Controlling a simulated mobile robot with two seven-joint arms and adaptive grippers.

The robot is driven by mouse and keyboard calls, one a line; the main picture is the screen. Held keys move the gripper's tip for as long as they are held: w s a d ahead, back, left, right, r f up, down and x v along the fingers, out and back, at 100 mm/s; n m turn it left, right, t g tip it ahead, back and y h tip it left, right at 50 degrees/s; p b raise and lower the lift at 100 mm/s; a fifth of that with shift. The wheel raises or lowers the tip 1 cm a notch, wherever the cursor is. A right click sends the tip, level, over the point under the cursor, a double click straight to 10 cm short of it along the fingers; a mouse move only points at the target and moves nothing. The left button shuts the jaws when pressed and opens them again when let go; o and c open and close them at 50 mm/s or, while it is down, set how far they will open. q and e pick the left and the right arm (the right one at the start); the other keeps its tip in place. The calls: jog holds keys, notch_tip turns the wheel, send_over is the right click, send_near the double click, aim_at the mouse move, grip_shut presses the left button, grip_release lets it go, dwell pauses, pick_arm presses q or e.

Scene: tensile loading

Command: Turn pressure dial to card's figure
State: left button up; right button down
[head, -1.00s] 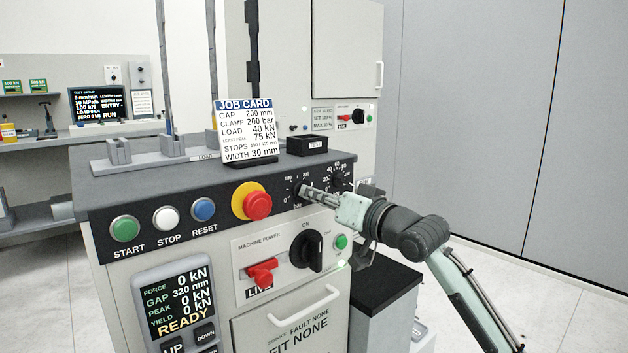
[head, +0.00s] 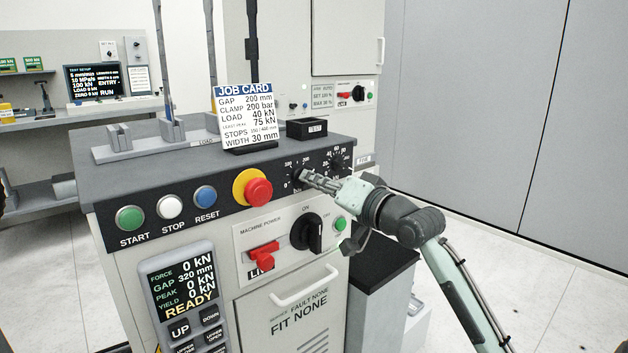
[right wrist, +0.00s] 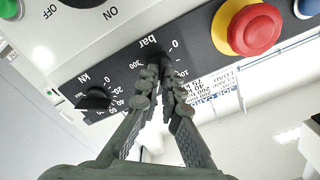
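The pressure dial is a black knob (head: 297,176) marked "bar" on the console's dark front strip. Its scale runs from 0 past 100 and 200 to 300. My right gripper (head: 308,178) reaches it from the right. In the right wrist view, which is upside down, the fingertips (right wrist: 159,72) are close together around the dial's grip and hide most of it. The dial's pointer cannot be read. The job card (head: 247,118) stands on the console top and reads clamp 200 bar. My left gripper is not in view.
A kN dial (head: 337,165) sits just right of the bar dial, near my right gripper. A red emergency stop (head: 257,191) on a yellow ring is to the left. A black power switch (head: 308,232) is below. Open floor lies to the right.

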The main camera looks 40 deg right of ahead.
jog(key=c, duration=1.7)
grip_release()
jog(key=s, duration=0.8)
jog(key=s+d, duration=0.1)
jog(key=s, duration=0.3)
notch_tip(320, 180, down, 32)
jog(key=w+d+n+g+h, duration=0.1)
jog(key=d+g+h, duration=0.1)
jog(key=g, duration=0.5)
jog(key=s+a+f+n+g, duration=0.2)
jog(key=s+f, duration=0.4)
jog(key=f, duration=0.5)
jog(key=s+a+f+n+g, duration=0.3)
jog(key=s+a+f, duration=0.4)
jog(key=f, duration=0.3)
jog(key=s+a+f+n+g, duration=0.3)
jog(key=s+f, duration=0.4)
jog(key=f, duration=0.4)
jog(key=shift+a+f+g+h, duration=0.3)
jog(key=shift+a+g, duration=0.1)
jog(key=shift+a, duration=0.25)
